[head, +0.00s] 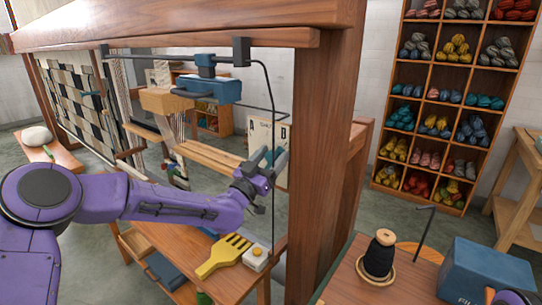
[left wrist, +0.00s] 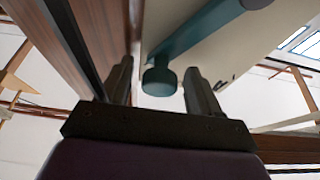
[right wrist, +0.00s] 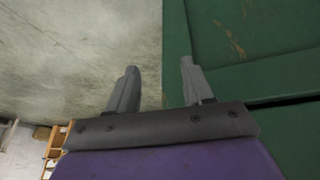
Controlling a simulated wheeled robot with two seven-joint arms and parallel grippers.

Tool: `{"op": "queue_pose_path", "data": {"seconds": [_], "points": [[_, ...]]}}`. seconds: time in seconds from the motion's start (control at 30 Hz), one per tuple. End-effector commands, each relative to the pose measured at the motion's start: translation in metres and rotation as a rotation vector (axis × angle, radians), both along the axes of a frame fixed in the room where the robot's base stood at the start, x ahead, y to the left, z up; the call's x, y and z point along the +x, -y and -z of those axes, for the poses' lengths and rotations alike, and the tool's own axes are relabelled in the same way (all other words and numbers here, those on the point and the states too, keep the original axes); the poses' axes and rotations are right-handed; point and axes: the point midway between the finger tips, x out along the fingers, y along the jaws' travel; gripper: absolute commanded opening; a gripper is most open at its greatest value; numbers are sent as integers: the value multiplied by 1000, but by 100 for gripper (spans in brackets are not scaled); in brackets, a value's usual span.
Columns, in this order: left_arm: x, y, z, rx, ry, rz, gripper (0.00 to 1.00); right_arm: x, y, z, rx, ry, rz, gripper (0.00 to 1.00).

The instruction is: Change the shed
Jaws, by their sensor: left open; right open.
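The loom (head: 190,25) is a big brown wooden frame with black-and-white checked cloth (head: 85,105) on its left part. A pale card (head: 254,133) marked A and B is at its right post. My left gripper (head: 270,157) is open in front of the card, hiding part of it. In the left wrist view a teal lever (left wrist: 205,30) with a round knob (left wrist: 159,80) runs across the pale card. The knob appears between the open fingers (left wrist: 158,68); contact cannot be told. My right gripper (right wrist: 159,66) is open and empty, beside a green surface (right wrist: 255,45).
A yellow comb-like beater (head: 224,256) lies on the wooden bench under the loom. A black yarn cone (head: 379,255) and a blue box (head: 487,272) stand on a table at the front right. Shelves of wool skeins (head: 455,85) stand behind.

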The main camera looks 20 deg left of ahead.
Motion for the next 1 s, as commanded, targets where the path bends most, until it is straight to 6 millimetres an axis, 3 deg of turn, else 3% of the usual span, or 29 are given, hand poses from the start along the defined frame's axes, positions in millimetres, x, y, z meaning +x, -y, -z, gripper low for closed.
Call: {"op": "queue_pose_path", "data": {"seconds": [0.17, 0.3, 0.37, 0.67, 1.0], "points": [[0, 0, 1, 0, 0, 0, 60, 0, 0, 0, 0, 0, 0, 51], [0, 0, 1, 0, 0, 0, 14, 0, 0, 0, 0, 0, 0, 51], [0, 0, 1, 0, 0, 0, 0, 0, 0, 0, 0, 0, 0, 51], [0, -2, -1, -25, -9, 0, 0, 0, 0, 1, 0, 0, 0, 51], [7, -19, -9, -219, -78, 0, 0, 0, 0, 1, 0, 0, 0, 51]]}}
